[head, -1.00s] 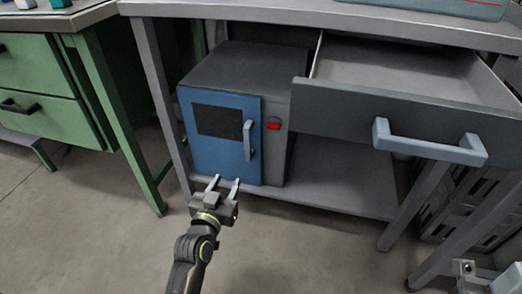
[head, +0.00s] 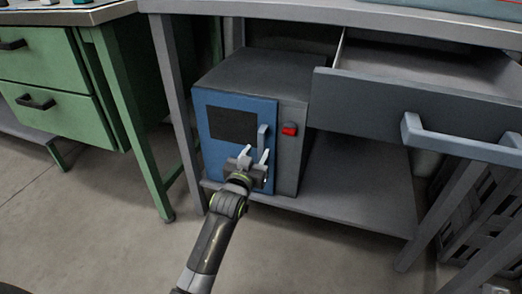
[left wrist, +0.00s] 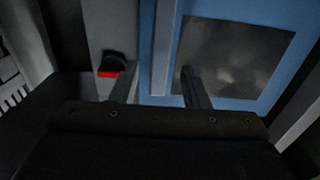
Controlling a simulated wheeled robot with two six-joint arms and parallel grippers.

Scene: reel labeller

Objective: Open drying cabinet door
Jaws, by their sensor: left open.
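The drying cabinet (head: 255,75) is a grey box on the low shelf under the bench. Its blue door (head: 222,162) is closed and has a dark window (head: 233,124). A vertical blue-grey door handle (head: 262,136) is on the door's right side. My left gripper (head: 255,154) is open and empty, in front of the handle's lower part. In the left wrist view the handle (left wrist: 162,45) runs between the two spread fingers (left wrist: 160,84). Whether the fingertips reach past the handle I cannot tell. My right gripper is not in view.
A red button (head: 290,129) sits on the cabinet front, right of the door. An open grey drawer (head: 400,108) with a large handle (head: 462,142) juts out at the upper right. A green drawer unit (head: 50,82) stands at the left. The floor in front is clear.

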